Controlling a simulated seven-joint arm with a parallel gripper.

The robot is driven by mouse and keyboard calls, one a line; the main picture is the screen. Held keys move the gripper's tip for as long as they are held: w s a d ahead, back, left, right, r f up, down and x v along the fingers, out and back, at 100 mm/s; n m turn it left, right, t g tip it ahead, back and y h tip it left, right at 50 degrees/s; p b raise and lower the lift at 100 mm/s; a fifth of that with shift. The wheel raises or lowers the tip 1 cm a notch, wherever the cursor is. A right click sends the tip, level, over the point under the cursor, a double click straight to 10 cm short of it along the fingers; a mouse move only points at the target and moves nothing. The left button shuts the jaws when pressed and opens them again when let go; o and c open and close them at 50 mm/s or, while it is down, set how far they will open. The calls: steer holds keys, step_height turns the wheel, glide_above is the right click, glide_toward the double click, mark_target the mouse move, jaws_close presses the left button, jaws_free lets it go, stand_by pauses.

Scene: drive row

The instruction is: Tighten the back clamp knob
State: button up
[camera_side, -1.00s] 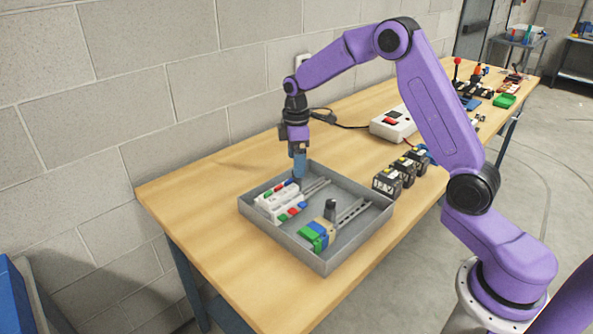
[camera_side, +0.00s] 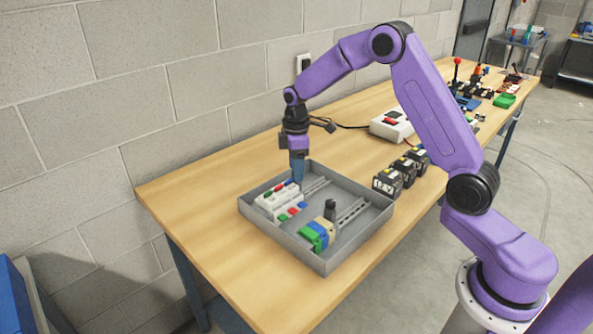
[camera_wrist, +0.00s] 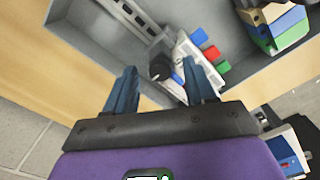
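A grey tray (camera_side: 262,225) holds two rows of modules on slotted rails. The back row's white modules (camera_side: 280,202) have red, green and blue parts; they also show in the wrist view (camera_wrist: 188,48). The back clamp knob (camera_wrist: 160,68) is black and round, at the end of the white modules. In the side view it is mostly hidden by my fingers. My gripper (camera_wrist: 159,66) is open, pointing down, with one blue finger on each side of the knob. I cannot tell whether they touch it. A front black knob (camera_side: 330,207) stands beside the beige, green and blue modules (camera_side: 314,235).
Several black boxed units (camera_side: 388,180) stand right of the tray. A white power box (camera_side: 391,125) with a red switch is farther back on the wooden table (camera_side: 225,180). The block wall runs along the back edge. The table left of the tray is clear.

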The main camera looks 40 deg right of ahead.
steer(key=c, duration=0.7)
steer(key=shift+a, duration=0.35)
steer(key=m, duration=0.4)
steer(key=shift+a+m, duration=0.1)
steer(key=shift+m, duration=0.3)
steer(key=m, duration=0.4)
steer(key=shift+s+m, duration=0.1)
steer(key=shift+m, duration=0.3)
steer(key=m, duration=0.4)
steer(key=shift+m, duration=0.4)
steer(key=m, duration=0.3)
steer(key=o, duration=1.5)
steer(key=shift+d, duration=0.2)
